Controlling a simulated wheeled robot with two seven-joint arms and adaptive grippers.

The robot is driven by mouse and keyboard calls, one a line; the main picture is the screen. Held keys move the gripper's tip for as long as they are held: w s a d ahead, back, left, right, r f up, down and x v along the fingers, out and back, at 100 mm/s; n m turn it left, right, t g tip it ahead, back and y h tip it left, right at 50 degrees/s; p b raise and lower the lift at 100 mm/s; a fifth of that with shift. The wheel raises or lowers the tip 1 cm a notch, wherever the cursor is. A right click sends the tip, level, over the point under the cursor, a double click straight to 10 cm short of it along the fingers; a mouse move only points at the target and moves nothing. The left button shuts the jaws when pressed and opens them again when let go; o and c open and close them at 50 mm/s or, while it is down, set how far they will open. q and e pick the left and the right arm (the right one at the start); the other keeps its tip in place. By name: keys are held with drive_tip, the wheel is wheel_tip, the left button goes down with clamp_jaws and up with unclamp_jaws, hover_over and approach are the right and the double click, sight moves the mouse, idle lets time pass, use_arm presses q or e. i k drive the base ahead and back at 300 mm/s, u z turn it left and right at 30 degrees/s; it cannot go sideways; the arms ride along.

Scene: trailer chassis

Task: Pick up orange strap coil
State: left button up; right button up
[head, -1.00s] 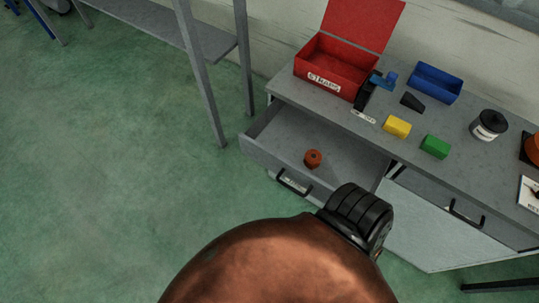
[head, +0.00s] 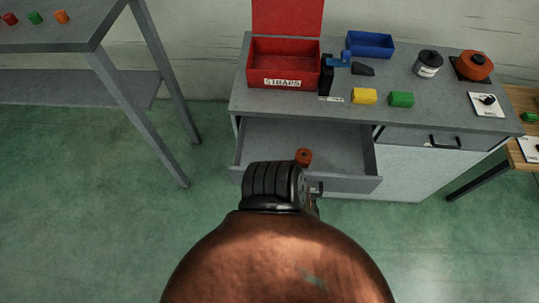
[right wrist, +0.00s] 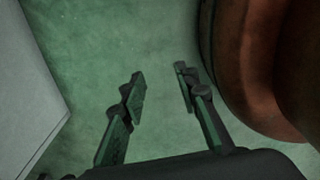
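The orange strap coil (head: 303,157) lies in the open drawer (head: 343,152) of the grey workbench, close to the drawer's front. It is a small round orange-red roll, partly hidden at its lower edge by my own body. My right gripper (right wrist: 160,80) shows in the right wrist view with its two fingers apart and nothing between them. It is over green floor, and the coil is not in that view. My left gripper is in no view.
On the bench top (head: 430,107) stand an open red box (head: 284,83) labelled STRAPS, a blue tray (head: 370,45), yellow (head: 364,96) and green (head: 401,99) blocks and a jar (head: 428,63). A grey table (head: 60,38) stands at left. Green floor between is clear.

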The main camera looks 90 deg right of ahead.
sight(304, 157)
drive_tip(key=i, duration=0.9)
drive_tip(key=z, duration=2.15)
